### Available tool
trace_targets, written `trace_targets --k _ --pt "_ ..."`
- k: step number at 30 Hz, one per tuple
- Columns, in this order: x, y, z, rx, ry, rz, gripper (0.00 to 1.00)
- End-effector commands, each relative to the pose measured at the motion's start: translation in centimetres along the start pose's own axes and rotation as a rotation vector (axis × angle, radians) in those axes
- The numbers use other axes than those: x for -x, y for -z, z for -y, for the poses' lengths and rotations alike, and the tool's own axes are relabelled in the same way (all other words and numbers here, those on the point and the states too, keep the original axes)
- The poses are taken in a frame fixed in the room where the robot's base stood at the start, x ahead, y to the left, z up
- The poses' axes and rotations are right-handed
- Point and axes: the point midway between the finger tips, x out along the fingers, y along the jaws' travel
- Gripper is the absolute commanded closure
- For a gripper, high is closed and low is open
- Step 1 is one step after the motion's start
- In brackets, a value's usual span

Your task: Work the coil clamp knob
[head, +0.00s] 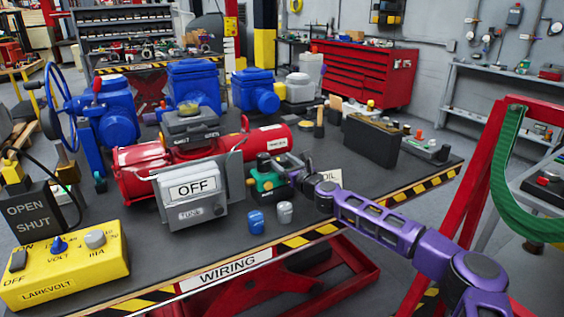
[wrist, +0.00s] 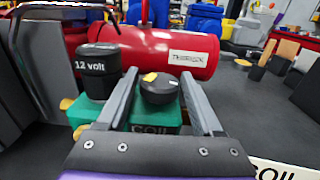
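The green coil block (wrist: 165,120) sits in front of a red cylinder, with a COIL label on its near face. The round black coil clamp knob (wrist: 160,90), with a yellow mark on top, is on its right part. A black cap marked 12 volt (wrist: 97,70) stands to the left. My gripper (wrist: 160,73) is open, with one finger on each side of the knob in the wrist view. A narrow gap shows beside each finger, and no contact is clear. In the head view the green block (head: 264,184) is partly covered by my gripper (head: 290,170).
The red cylinder (head: 268,140) lies just behind the block. A grey OFF box (head: 192,200) is close on the left. A blue knob (head: 256,222) and a grey knob (head: 285,212) stand in front. Bare bench top (head: 375,180) lies to the right.

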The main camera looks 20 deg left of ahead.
Motion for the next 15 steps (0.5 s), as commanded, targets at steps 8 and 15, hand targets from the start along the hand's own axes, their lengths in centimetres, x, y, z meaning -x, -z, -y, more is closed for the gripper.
trace_targets --k 8,15 --pt "0.02 0.01 0.0 0.0 0.0 0.0 0.81" --pt "-0.01 0.04 -0.07 0.001 0.011 0.001 1.0"
